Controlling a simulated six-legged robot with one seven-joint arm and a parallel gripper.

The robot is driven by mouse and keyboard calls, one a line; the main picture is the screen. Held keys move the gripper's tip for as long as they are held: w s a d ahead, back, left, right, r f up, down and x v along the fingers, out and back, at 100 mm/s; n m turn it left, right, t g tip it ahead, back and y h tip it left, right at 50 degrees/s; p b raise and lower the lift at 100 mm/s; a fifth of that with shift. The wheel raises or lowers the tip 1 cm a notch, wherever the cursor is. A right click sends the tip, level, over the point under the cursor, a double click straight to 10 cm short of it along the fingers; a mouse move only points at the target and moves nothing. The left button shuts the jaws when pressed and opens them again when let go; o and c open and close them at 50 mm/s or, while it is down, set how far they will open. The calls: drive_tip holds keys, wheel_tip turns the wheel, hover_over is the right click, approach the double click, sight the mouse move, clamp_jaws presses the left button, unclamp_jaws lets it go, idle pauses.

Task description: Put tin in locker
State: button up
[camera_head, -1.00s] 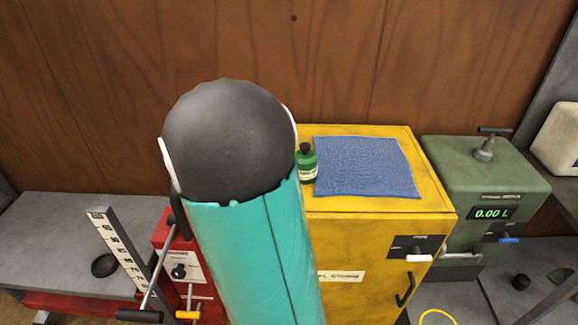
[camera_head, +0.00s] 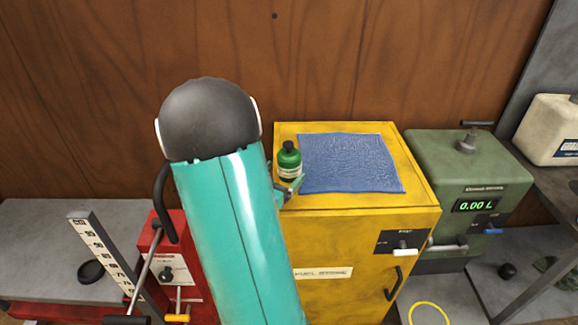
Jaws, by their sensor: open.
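The tin looks like a small green bottle with a black cap and a pale label (camera_head: 289,163). It stands upright on the left part of the top of the yellow locker (camera_head: 370,225), beside a blue cloth. The locker's front is shut, with a dark handle at its right. My gripper (camera_head: 291,188) shows only partly, just in front of the tin's base, with a finger tip poking out from behind my teal arm. It is open. The arm hides the rest of it, and I cannot tell whether it touches the tin.
The blue cloth (camera_head: 350,163) covers much of the locker top. A green metering box (camera_head: 465,170) reading 0.00 L stands to the right. A red unit with levers (camera_head: 168,262) and a scale post (camera_head: 105,262) are at left. A yellow ring (camera_head: 428,309) lies at front right.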

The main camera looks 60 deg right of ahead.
drive_tip(key=d, duration=0.5)
drive_tip(key=shift+s+r, duration=0.1)
drive_tip(key=shift+s, duration=0.05)
drive_tip(key=c, duration=1.5)
drive_tip(key=shift+r, duration=0.1)
